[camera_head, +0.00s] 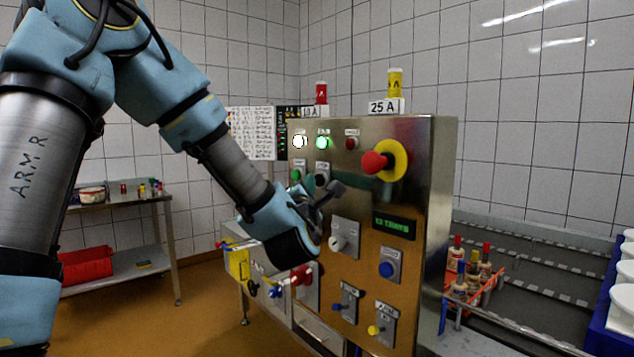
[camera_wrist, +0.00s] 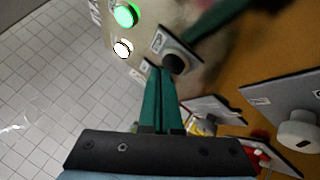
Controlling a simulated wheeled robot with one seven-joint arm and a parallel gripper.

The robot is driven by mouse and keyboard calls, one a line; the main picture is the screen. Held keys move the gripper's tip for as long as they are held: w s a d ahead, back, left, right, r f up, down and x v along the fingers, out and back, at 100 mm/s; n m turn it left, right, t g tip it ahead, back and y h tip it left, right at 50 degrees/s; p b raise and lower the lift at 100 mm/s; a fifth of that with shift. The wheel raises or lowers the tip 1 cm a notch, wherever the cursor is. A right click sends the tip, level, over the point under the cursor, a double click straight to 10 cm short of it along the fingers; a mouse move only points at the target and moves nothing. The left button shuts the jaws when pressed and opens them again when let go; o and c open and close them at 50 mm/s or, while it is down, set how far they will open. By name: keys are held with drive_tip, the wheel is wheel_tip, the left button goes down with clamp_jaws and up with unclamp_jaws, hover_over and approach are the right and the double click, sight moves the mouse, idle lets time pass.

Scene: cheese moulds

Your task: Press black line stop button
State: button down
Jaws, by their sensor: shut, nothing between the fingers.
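The black stop button (camera_head: 321,180) sits on a small labelled plate on the upper left of the steel control panel (camera_head: 440,150). Whether the fingertips touch the panel I cannot tell.
A green button (camera_head: 297,175) is left of the black one. Above are white, green (camera_head: 323,143) and dark red lamps. A red mushroom button (camera_head: 374,162) on yellow is to the right. Below are a grey knob (camera_head: 338,243), a blue button (camera_head: 387,269) and small switches.

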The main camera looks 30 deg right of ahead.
drive_tip(key=shift+w+d, duration=0.1)
drive_tip(key=shift+d, duration=0.35)
idle(0.3)
drive_tip(key=shift+a, duration=0.15)
drive_tip(key=shift+s+a+b, duration=0.2)
drive_tip(key=shift+a+b, duration=0.1)
drive_tip(key=shift+a, duration=0.45)
drive_tip(key=shift+a, duration=0.1)
drive_tip(key=shift+s+a, duration=0.25)
drive_tip(key=shift+a, duration=0.95)
drive_tip(key=shift+s+a, duration=0.25)
drive_tip(key=shift+a, duration=0.9)
